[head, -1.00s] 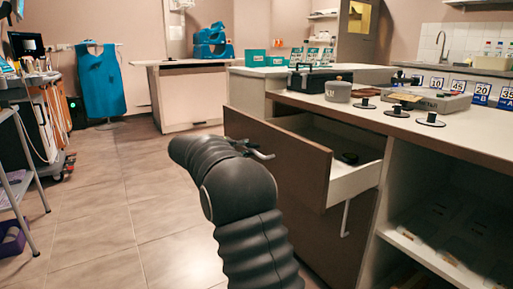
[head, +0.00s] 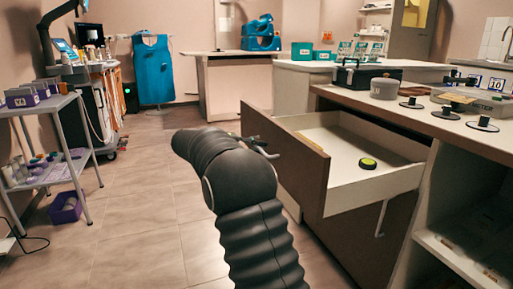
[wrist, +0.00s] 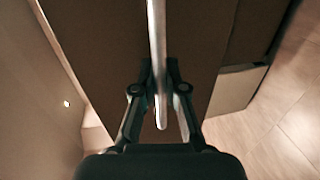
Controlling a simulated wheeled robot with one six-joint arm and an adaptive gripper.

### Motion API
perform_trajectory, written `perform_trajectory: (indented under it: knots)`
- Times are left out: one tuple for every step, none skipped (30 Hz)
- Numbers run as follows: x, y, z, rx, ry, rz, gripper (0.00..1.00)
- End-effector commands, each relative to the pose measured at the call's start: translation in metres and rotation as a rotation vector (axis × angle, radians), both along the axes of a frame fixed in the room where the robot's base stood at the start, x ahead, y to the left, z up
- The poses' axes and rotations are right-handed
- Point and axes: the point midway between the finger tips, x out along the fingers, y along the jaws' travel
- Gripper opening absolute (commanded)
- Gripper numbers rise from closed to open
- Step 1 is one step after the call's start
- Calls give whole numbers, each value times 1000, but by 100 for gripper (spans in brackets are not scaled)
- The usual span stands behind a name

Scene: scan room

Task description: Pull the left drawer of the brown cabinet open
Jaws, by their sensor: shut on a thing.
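The brown cabinet (head: 345,238) stands at the right in the head view. Its left drawer (head: 283,163) is pulled well out, and its white inside shows. A small round black and yellow thing (head: 368,163) lies on the drawer floor. My gripper (head: 262,150) is at the outer face of the drawer front, partly hidden by my wrist. In the wrist view, my gripper (wrist: 160,80) is shut on the metal bar handle (wrist: 157,30), with one finger on each side of the bar.
Black discs with knobs, a grey round tin (head: 384,89) and a black case (head: 366,77) stand on the worktop. An open shelf is at the lower right. A grey cart (head: 60,103) with purple boxes stands at the left. The tiled floor between is clear.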

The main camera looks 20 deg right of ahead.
Motion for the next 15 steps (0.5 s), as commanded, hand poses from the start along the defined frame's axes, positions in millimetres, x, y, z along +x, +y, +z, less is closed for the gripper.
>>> perform_trajectory:
  knots:
    - [0, 0, -1, 1, 1, -1, 0]
    - [0, 0, -1, 1, 1, -1, 0]
    - [0, 0, -1, 0, 1, 0, 0]
    - [0, 1, -1, 0, 1, 0, 16]
    - [0, 1, -1, 0, 1, 0, 23]
    - [0, 1, -1, 0, 1, 1, 33]
    - [0, 1, -1, 0, 1, 1, 37]
    - [0, 1, -1, 0, 1, 1, 37]
    - [0, 1, 0, 0, 1, 1, 37]
    - [0, 1, 0, 0, 1, 2, 37]
    - [0, 1, 0, 0, 1, 2, 37]
    - [0, 1, 0, 0, 1, 2, 37]
    - [0, 1, 0, 0, 1, 2, 37]
    - [0, 1, 0, 0, 1, 2, 37]
    - [0, 1, 0, 0, 1, 2, 37]
